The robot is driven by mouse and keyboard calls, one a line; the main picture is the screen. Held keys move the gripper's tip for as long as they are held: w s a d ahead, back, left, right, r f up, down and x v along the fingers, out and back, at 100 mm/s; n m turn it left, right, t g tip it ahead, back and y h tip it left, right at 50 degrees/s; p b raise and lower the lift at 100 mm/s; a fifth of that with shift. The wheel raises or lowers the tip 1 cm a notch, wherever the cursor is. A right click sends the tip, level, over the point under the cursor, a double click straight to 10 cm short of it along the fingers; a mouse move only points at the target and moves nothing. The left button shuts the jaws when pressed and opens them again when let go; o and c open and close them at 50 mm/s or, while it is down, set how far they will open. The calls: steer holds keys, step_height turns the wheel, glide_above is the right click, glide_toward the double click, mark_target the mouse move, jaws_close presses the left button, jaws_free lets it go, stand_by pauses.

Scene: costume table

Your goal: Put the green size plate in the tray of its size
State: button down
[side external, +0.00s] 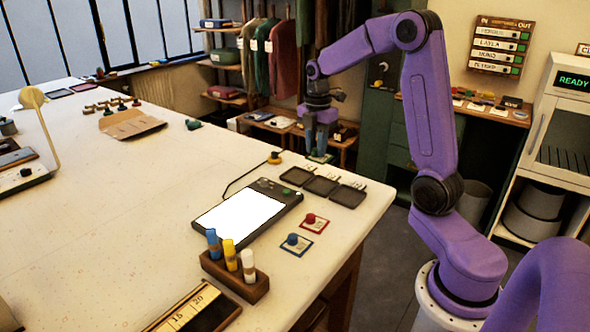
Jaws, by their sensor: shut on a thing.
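My gripper (319,148) points down beyond the far corner of the three trays and is shut on the green size plate (320,158), which shows as a small green-edged square under the fingertips. Its knob is hidden by the fingers. The plate looks held above the table's far right edge, but its exact height is hard to tell. Three dark shallow trays stand in a row: the left tray (297,177), the middle tray (321,186) and the right tray (348,196). Each has a small white label behind it, too small to read. All three look empty.
A red-knobbed plate (311,222) and a blue-knobbed plate (296,244) lie in front of the trays. A light pad (247,214) with a cable lies to the left. A wooden rack (235,277) holds several coloured tubes.

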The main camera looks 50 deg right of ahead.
steer(key=w+d+f, duration=0.2)
steer(key=w+f, duration=0.1)
steer(key=w, duration=0.3)
glide_above(294, 176)
step_height(294, 176, down, 5)
steer(key=shift+s+f, duration=0.15)
steer(key=shift+f, duration=0.05)
steer(key=shift+d+f, duration=0.1)
steer(key=shift+f, duration=1.55)
steer(key=shift+f, duration=0.15)
steer(key=c, duration=0.9)
jaws_free()
steer(key=shift+w, duration=0.2)
